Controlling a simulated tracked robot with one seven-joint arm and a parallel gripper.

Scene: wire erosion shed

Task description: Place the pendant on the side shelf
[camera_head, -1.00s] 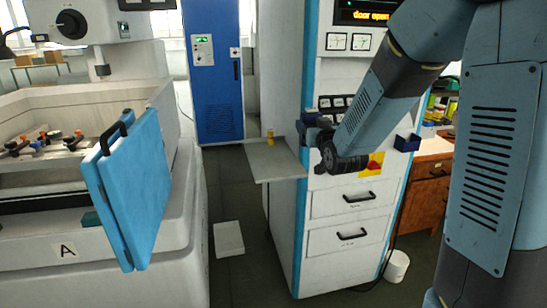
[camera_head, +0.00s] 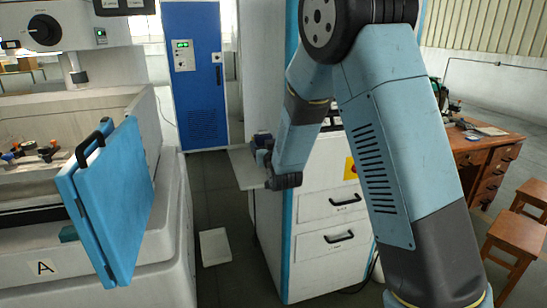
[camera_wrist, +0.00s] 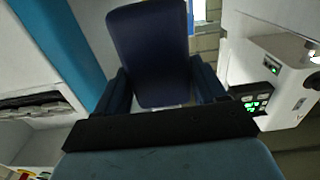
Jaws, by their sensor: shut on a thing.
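The pendant (camera_wrist: 150,50) is a dark blue block with rounded corners, upright in the wrist view. My gripper (camera_wrist: 165,98) is shut on it, with one finger at each side of its lower part. In the head view my gripper (camera_head: 264,158) is small and partly behind my forearm. The dark blue of the pendant (camera_head: 262,141) shows there at the shelf. The side shelf (camera_head: 243,172) is a flat grey plate on the side of the white cabinet. My gripper hides its right part. I cannot tell whether the pendant touches it.
The white cabinet (camera_head: 318,248) with drawers stands right of the shelf. A machine with an open blue door (camera_head: 106,205) stands left, and a blue locker (camera_head: 193,85) behind. A white slab (camera_head: 215,247) lies on the floor. A wooden desk (camera_head: 480,160) and stools (camera_head: 518,238) stand right.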

